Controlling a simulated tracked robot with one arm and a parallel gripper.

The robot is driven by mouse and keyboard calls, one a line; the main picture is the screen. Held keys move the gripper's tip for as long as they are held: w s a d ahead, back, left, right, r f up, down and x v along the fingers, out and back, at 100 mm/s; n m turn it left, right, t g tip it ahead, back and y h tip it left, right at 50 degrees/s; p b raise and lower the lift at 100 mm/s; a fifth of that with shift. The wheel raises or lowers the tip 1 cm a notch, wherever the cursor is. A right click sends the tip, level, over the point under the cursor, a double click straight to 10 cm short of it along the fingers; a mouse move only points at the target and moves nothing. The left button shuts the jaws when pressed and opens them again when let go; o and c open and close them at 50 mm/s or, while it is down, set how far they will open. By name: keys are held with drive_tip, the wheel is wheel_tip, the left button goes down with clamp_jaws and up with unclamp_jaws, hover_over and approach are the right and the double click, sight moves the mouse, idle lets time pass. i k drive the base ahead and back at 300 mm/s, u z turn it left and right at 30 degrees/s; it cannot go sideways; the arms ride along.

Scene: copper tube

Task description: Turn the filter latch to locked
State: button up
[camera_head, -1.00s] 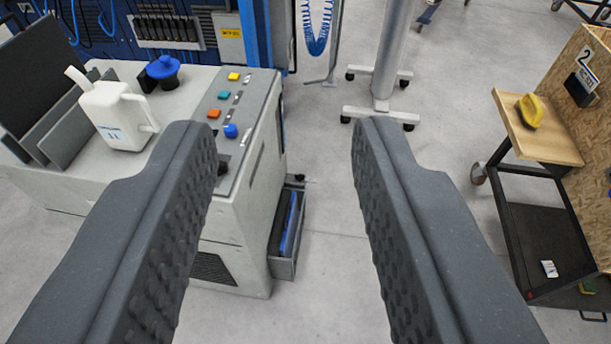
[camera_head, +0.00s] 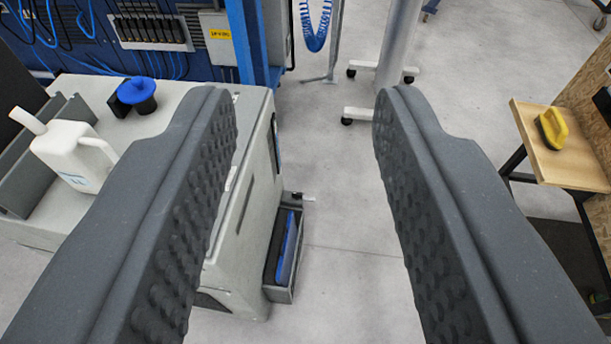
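My gripper (camera_head: 305,105) is open and empty, with its two dark textured fingers wide apart. A pale grey machine cabinet (camera_head: 240,250) stands behind and below the left finger. A narrow open tray (camera_head: 278,293) on its right side holds a dark and blue filter-like insert (camera_head: 287,246). A small metal piece (camera_head: 308,198) sticks out at the tray's upper right; I cannot tell whether it is the filter latch. A blue knob (camera_head: 138,92) is on the cabinet top. The left finger hides the cabinet's button panel. The gripper is apart from all these things.
A white jug (camera_head: 72,150) stands on the cabinet top. At right, a cart's wooden shelf (camera_head: 565,165) carries a yellow object (camera_head: 551,128). A pale wheeled stand (camera_head: 398,45) is at the back. The floor (camera_head: 345,250) between cabinet and cart is clear.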

sight(298, 196)
drive_tip(key=i, duration=1.05)
drive_tip(key=u, duration=0.05)
